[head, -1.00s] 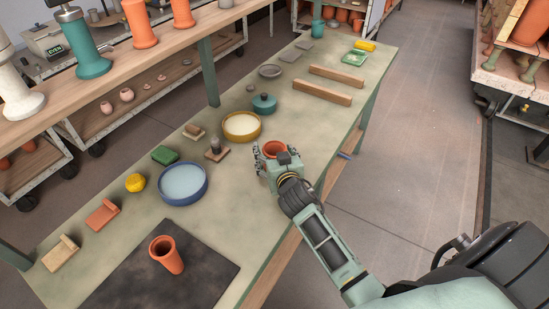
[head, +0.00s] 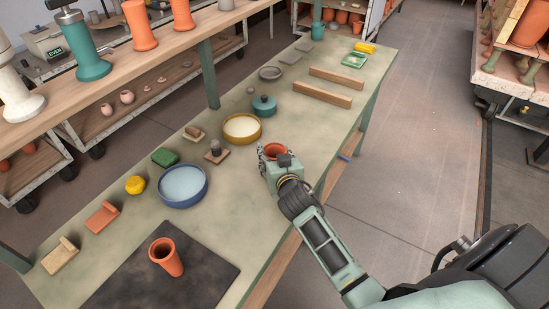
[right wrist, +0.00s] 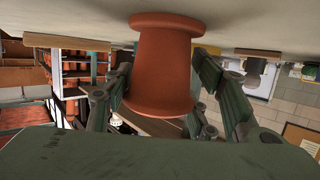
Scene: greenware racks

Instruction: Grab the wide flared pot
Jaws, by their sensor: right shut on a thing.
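A terracotta-orange pot (head: 275,149) stands near the right edge of the workbench, its open mouth facing up. My right gripper (head: 274,153) is shut on it. Another terracotta pot (head: 166,257), taller with a flared rim, stands on a dark mat (head: 205,281) at the front. My left gripper is not in view.
Two wooden bars (head: 322,95) lie farther back. A sponge, blocks and small tools line the left edge. The bench around the held pot is clear.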

